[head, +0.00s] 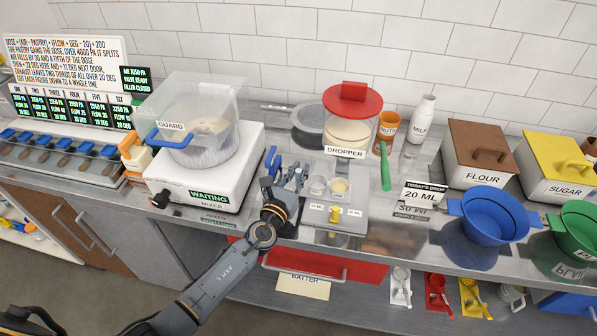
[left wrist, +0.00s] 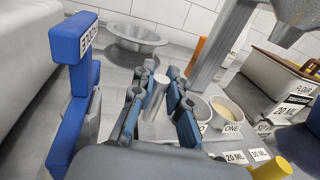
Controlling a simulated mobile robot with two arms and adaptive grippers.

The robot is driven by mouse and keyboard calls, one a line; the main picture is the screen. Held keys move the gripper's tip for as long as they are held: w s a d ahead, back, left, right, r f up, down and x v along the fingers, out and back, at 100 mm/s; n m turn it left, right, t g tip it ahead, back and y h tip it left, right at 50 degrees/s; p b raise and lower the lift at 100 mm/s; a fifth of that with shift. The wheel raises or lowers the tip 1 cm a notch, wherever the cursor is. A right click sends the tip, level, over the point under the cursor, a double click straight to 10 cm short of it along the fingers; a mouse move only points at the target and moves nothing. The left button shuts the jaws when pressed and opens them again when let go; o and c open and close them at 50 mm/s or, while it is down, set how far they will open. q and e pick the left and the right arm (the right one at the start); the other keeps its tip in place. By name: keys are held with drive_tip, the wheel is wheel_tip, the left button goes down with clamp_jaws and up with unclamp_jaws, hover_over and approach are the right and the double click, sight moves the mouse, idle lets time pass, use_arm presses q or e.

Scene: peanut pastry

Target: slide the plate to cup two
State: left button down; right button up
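The grey plate (head: 322,233) with a yellow knob (head: 335,213) lies on the counter. The knob also shows in the left wrist view (left wrist: 270,168). Two small cups stand behind the knob: the left cup (head: 318,185) looks pale or empty, and the right cup (head: 340,187) holds something cream-coloured. In the left wrist view the right cup (left wrist: 228,110) is labelled ONE; the left cup's label (left wrist: 203,127) is mostly hidden. My left gripper (head: 288,175) is left of the cups, its fingers around a grey metal cylinder (left wrist: 156,98). Whether they press on it is unclear.
The red-lidded dropper (head: 352,103) stands behind the cups. The white mixer (head: 200,168) and a blue upright part (left wrist: 72,90) are close on the gripper's left. A green handle (head: 385,170) and the 20 ML sign (head: 424,193) stand to the right.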

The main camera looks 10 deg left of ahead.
sight(322, 183)
use_arm(q)
drive_tip(key=shift+d, duration=0.1)
drive_tip(key=d, duration=0.6)
drive_tip(key=shift+w+d+f, duration=0.15)
drive_tip(key=shift+d+f, duration=0.1)
drive_tip(key=shift+a, duration=0.1)
drive_tip(key=c, duration=1.7)
unclamp_jaws()
drive_tip(key=shift+f, duration=0.1)
drive_tip(key=o, duration=0.3)
drive_tip(key=shift+o, duration=0.4)
drive_tip(key=shift+r, duration=0.3)
